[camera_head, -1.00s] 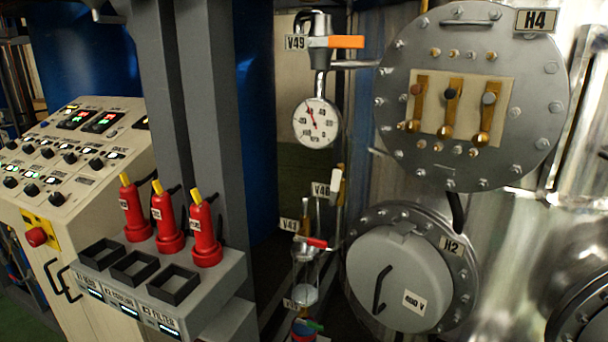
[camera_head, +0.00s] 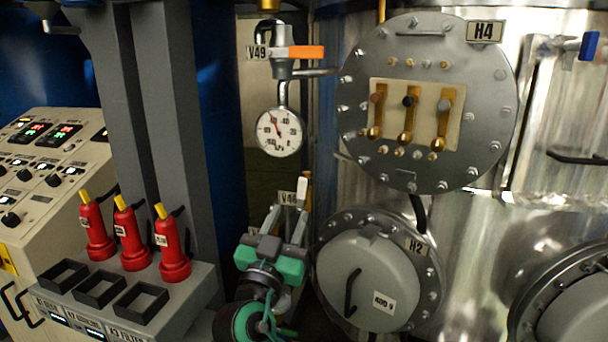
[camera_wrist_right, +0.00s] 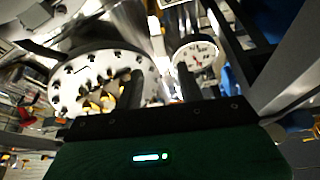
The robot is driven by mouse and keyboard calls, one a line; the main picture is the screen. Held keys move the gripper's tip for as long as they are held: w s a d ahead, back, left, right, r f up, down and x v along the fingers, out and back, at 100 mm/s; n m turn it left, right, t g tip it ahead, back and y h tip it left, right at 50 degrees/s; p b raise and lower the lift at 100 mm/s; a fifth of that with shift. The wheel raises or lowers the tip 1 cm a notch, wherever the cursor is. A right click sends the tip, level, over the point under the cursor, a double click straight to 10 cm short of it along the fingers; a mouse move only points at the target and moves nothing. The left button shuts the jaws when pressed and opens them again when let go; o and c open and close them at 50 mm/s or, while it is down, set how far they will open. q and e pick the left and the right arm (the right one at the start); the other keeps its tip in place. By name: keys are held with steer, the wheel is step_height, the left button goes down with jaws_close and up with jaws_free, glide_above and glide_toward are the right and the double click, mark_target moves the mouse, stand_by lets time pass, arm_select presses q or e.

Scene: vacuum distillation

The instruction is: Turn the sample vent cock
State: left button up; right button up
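A cream-handled cock (camera_head: 302,192) stands at the V48 tag (camera_head: 288,198) in the head view, below the round gauge (camera_head: 280,132). Which cock is the sample vent cock, I cannot tell. My right gripper (camera_head: 285,216) points upward just below this tag, with its two fingers apart and nothing seen between them. Whether it touches the cock is unclear. The gripper and its green body hide the V47 tag and the red-handled valve. In the right wrist view the two dark fingers (camera_wrist_right: 159,82) also stand apart. My left gripper is not in view.
The V49 valve with an orange handle (camera_head: 306,52) is above the gauge. The H4 flange (camera_head: 430,165) and the H2 hatch (camera_head: 365,260) are on the right. Several red bottles (camera_head: 130,240) stand on a grey ledge (camera_head: 190,300) at left, beside grey posts (camera_head: 180,120).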

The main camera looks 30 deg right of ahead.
mark_target(301, 187)
steer(key=p+x, duration=0.4)
steer(key=x, duration=0.6)
steer(key=shift+d+r, duration=0.1)
steer(key=shift+w+d+p, duration=0.35)
steer(key=shift+w+d, duration=0.05)
steer(key=shift+d, duration=0.1)
jaws_close()
